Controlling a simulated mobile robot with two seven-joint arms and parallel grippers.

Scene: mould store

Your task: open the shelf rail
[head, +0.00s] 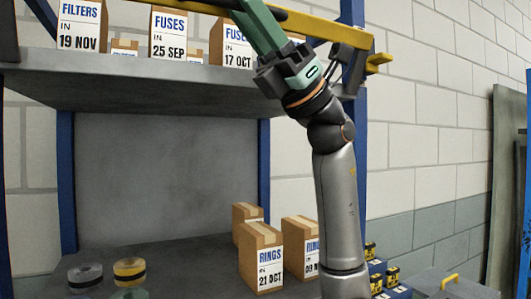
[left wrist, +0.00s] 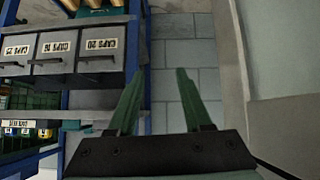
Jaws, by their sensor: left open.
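The yellow shelf rail (head: 325,27) runs across the front of the upper shelf in the head view, sloping down to a yellow end piece (head: 378,60) by the right blue post. My right gripper (head: 250,12) reaches up in front of the rail, its green fingers crossing the rail and leaving the top of the picture. Its fingertips are cut off, and I cannot tell whether it touches the rail. My left gripper (left wrist: 159,74) shows only in the left wrist view. Its two green fingers are apart with nothing between them, and the rail is not visible there.
Cartons labelled filters and fuses (head: 173,36) stand on the upper shelf (head: 140,84).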

